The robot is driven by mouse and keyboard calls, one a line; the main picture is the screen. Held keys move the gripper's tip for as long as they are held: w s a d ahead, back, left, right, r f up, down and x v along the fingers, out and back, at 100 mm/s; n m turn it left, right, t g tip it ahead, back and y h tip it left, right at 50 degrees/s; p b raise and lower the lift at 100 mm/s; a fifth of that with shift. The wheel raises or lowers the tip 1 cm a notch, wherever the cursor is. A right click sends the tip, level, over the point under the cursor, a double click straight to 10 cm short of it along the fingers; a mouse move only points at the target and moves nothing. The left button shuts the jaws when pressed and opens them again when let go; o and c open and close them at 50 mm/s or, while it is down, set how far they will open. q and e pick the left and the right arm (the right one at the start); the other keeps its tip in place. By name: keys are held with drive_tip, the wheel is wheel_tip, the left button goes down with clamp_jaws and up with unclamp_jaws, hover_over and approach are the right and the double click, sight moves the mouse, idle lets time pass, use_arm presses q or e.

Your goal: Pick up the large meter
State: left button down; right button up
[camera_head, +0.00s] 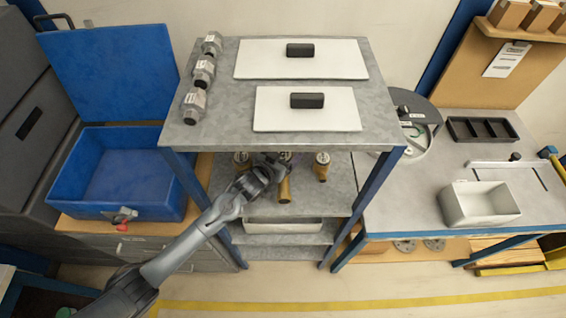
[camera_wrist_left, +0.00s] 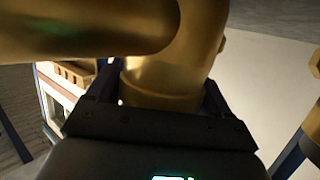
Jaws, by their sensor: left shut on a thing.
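The large meter (camera_head: 285,190) is a brass-coloured body on the shelf level below the top of the metal rack, between two smaller brass meters. My left gripper (camera_head: 277,163) reaches in from the left and is shut on the large meter. In the left wrist view, the meter's brass body (camera_wrist_left: 165,75) fills the upper middle, with its neck between the dark fingers of my gripper (camera_wrist_left: 165,105). Whether the meter touches the shelf is hidden. My right gripper is not in view.
Smaller brass meters stand left (camera_head: 242,160) and right (camera_head: 322,167) of the held one. The rack's top (camera_head: 220,130) overhangs the shelf, and its blue posts (camera_head: 375,195) flank it. An open blue box (camera_head: 70,180) stands left. A white bin (camera_head: 480,204) stands on the right table.

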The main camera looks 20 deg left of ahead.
use_arm(q)
drive_tip(key=shift+w+r, duration=0.1)
drive_tip(key=shift+r, duration=0.25)
